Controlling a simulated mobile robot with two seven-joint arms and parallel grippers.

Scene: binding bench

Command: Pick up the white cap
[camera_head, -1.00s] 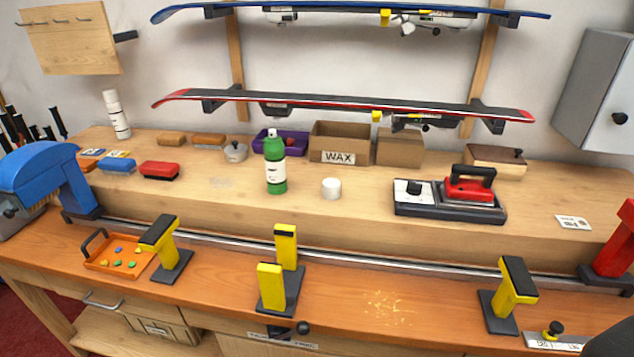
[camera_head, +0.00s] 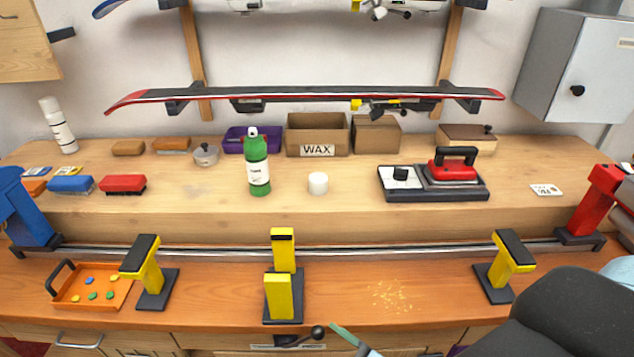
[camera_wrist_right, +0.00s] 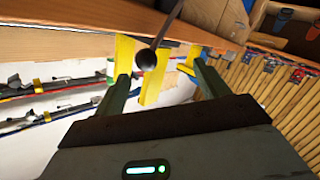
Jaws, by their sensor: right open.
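The white cap (camera_head: 318,183) is a small white cylinder standing on the raised back shelf of the bench, right of the green bottle (camera_head: 258,163) and left of the red iron (camera_head: 452,168). My right gripper (camera_head: 348,336) shows only partly at the bottom edge of the head view, well below and in front of the cap and apart from it. In the right wrist view my right gripper (camera_wrist_right: 161,68) is open, with nothing held between its fingers. The cap does not show in that view. My left gripper is not in view.
Yellow vise posts (camera_head: 283,270) stand on the front bench, between the gripper and the cap. A metal rail (camera_head: 370,251) runs along the shelf front. The WAX box (camera_head: 317,134) stands behind the cap. A black knob (camera_wrist_right: 146,59) shows near my right fingers. Shelf around the cap is clear.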

